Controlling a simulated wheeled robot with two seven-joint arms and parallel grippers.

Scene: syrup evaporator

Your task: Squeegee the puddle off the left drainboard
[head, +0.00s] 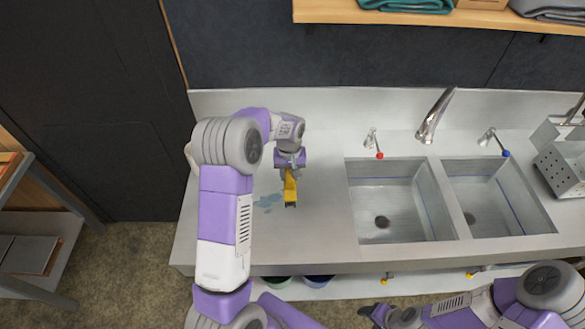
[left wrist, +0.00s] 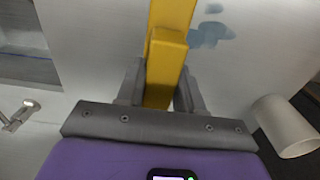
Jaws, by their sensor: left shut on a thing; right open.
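The yellow squeegee (head: 290,188) is in my left gripper (head: 290,167), over the left drainboard (head: 325,215). In the left wrist view the two fingers of my left gripper (left wrist: 159,92) close on its yellow handle (left wrist: 168,50). The squeegee's dark lower end is just right of the puddle; I cannot tell whether it touches the metal. The bluish puddle (head: 268,201) lies between my left arm and the squeegee, and it also shows in the left wrist view (left wrist: 208,35). My right gripper (head: 369,312) is open and low at the bottom edge, in front of the counter.
Two sink basins (head: 385,205) with a tall faucet (head: 434,115) and red and blue taps lie to the right. A perforated metal box (head: 563,165) stands at the far right. A white cylinder (left wrist: 285,127) is beside the puddle's side of the gripper. The drainboard's front is clear.

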